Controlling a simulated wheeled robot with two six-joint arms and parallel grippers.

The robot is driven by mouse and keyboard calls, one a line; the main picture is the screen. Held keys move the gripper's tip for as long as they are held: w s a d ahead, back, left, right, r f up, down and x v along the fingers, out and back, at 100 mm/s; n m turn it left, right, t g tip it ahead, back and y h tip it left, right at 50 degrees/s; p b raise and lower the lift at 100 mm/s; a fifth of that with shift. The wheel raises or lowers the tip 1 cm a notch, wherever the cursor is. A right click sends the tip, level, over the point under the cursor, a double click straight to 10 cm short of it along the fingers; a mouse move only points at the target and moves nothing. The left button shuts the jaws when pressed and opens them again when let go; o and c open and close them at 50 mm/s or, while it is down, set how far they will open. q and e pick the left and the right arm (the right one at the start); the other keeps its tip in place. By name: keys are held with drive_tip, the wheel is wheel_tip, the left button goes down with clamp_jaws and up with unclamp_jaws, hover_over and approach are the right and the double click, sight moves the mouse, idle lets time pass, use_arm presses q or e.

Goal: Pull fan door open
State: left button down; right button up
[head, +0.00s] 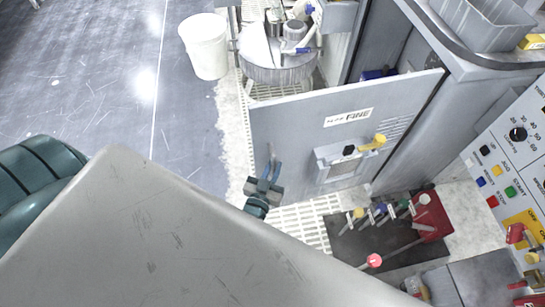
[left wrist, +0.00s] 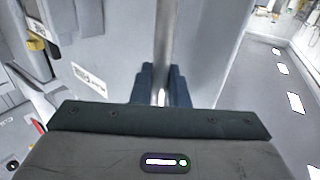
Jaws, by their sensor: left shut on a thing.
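The fan door (head: 285,125) is a grey panel with a white label ending in "FINE" and a yellow latch (head: 373,144). It stands swung out from the grey cabinet (head: 405,125), with a gap behind its top edge. My left gripper (head: 268,182) is at the door's left side, shut on an upright metal handle bar. In the left wrist view the bar (left wrist: 166,45) runs between the dark fingers (left wrist: 160,88), and the door face (left wrist: 110,45) fills the middle. The bar's lower end is hidden by the gripper. My right gripper is not in view.
A white bucket (head: 205,48) and a round polishing machine (head: 278,68) stand behind the door. A control panel (head: 520,150) is at the right. The floor at left is clear.

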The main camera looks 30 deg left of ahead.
use_arm(q)
drive_tip(key=shift+w+r, duration=0.2)
drive_tip(key=shift+r, duration=0.05)
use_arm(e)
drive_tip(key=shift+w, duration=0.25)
use_arm(q)
drive_tip(key=c, duration=1.6)
unclamp_jaws()
drive_tip(key=shift+o, duration=0.5)
drive_tip(key=shift+d+f, duration=0.15)
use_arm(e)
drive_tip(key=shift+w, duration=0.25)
